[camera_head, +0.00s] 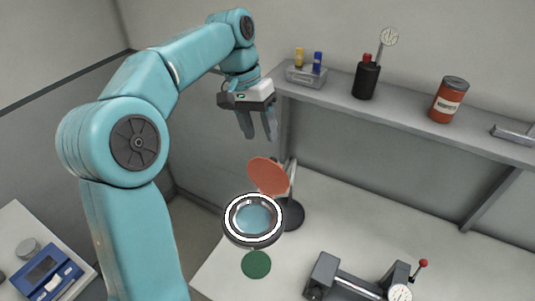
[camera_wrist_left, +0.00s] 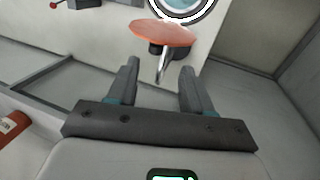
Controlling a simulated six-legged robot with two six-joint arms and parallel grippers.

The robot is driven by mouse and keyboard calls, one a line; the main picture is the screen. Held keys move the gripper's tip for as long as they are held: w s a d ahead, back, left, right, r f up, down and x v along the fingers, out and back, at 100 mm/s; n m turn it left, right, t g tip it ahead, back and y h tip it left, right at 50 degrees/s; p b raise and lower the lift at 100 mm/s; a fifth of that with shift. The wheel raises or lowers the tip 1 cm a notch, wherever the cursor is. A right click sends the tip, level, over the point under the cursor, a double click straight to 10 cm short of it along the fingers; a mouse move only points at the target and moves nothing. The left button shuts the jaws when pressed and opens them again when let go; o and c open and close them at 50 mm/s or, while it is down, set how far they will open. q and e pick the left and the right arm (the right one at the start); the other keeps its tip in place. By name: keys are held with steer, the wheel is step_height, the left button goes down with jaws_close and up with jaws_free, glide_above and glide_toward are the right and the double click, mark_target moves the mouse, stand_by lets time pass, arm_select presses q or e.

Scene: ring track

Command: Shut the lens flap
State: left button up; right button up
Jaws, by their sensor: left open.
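The lens flap (camera_head: 268,176) is an orange-red disc, tilted up and open at the far edge of the ring-shaped magnifier lens (camera_head: 253,219). The lens sits on a stand with a dark round base (camera_head: 290,214) on the white table. My left gripper (camera_head: 258,136) is open and empty, above and behind the flap, with its fingers pointing down. In the left wrist view the flap (camera_wrist_left: 163,35) lies beyond the open fingertips, apart from them, with part of the lens (camera_wrist_left: 186,6) at the top edge. My right gripper is in neither view.
A grey shelf (camera_head: 415,121) on the wall holds a black bottle (camera_head: 366,80), a red can (camera_head: 449,99) and a small tray (camera_head: 306,76). A dark clamp-like device (camera_head: 358,282) and a green disc (camera_head: 256,264) are on the table. A blue instrument (camera_head: 47,272) stands at lower left.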

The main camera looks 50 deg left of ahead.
mark_target(271, 158)
arm_select(q)
steer(key=f, duration=0.1)
steer(key=w+d+f, duration=0.1)
steer(key=d+f, duration=0.1)
steer(key=f, duration=0.1)
steer(key=shift+w, duration=0.15)
step_height(271, 158, down, 2)
steer(key=shift+a+f, duration=0.1)
steer(key=shift+s+f, duration=0.25)
steer(key=shift+f, duration=0.15)
steer(key=shift+w+d, duration=0.35)
steer(key=shift+d, duration=0.05)
steer(key=shift+s+a, duration=0.2)
steer(key=shift+a, duration=0.1)
jaws_close()
steer(key=shift+w+d+f, duration=0.1)
